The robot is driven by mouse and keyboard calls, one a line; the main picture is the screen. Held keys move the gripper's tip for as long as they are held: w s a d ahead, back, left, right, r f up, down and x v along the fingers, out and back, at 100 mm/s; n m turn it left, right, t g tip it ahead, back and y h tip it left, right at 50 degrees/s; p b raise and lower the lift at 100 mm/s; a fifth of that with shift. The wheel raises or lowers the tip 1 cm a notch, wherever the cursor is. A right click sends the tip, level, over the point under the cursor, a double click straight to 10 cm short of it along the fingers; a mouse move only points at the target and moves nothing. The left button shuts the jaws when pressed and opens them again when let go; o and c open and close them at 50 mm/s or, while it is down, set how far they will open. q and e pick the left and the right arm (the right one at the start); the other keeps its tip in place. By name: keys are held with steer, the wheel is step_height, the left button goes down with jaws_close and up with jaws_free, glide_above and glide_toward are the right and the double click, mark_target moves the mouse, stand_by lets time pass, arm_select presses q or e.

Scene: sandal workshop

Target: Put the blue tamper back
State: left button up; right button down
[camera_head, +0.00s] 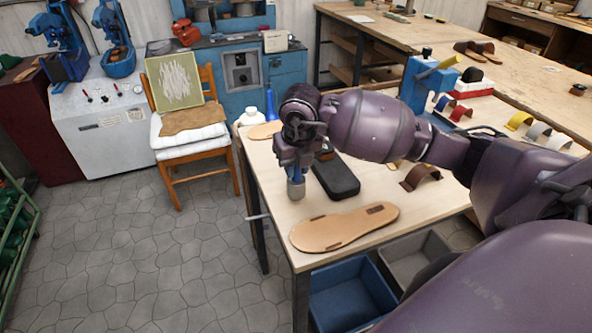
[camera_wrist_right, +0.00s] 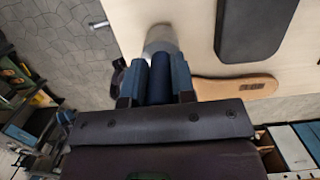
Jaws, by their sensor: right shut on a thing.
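My right gripper (camera_head: 294,166) points down above the table's near left corner. It is shut on the blue tamper (camera_head: 296,187), holding it by its dark blue handle. The tamper's wide grey metal head is below the fingers, upright. In the right wrist view the handle (camera_wrist_right: 161,80) sits between the two fingers and the metal head (camera_wrist_right: 160,40) shows beyond them. I cannot tell whether the head touches the tabletop. My left gripper is not in view.
On the wooden table (camera_head: 430,205), a tan sole (camera_head: 343,228) lies in front and a black case (camera_head: 335,177) just right of the tamper. A white bottle (camera_head: 250,117) and another sole (camera_head: 265,130) are behind. Blue (camera_head: 350,262) and grey bins are below.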

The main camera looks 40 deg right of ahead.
steer(key=shift+f, duration=0.6)
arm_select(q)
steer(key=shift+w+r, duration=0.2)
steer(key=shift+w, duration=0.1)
arm_select(e)
steer(key=shift+f, duration=0.1)
steer(key=shift+f, duration=0.2)
steer(key=c, duration=1)
jaws_free()
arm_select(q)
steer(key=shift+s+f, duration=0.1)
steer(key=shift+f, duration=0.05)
arm_select(e)
steer(key=shift+o, duration=0.2)
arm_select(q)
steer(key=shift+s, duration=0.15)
arm_select(e)
steer(key=shift+r, duration=0.1)
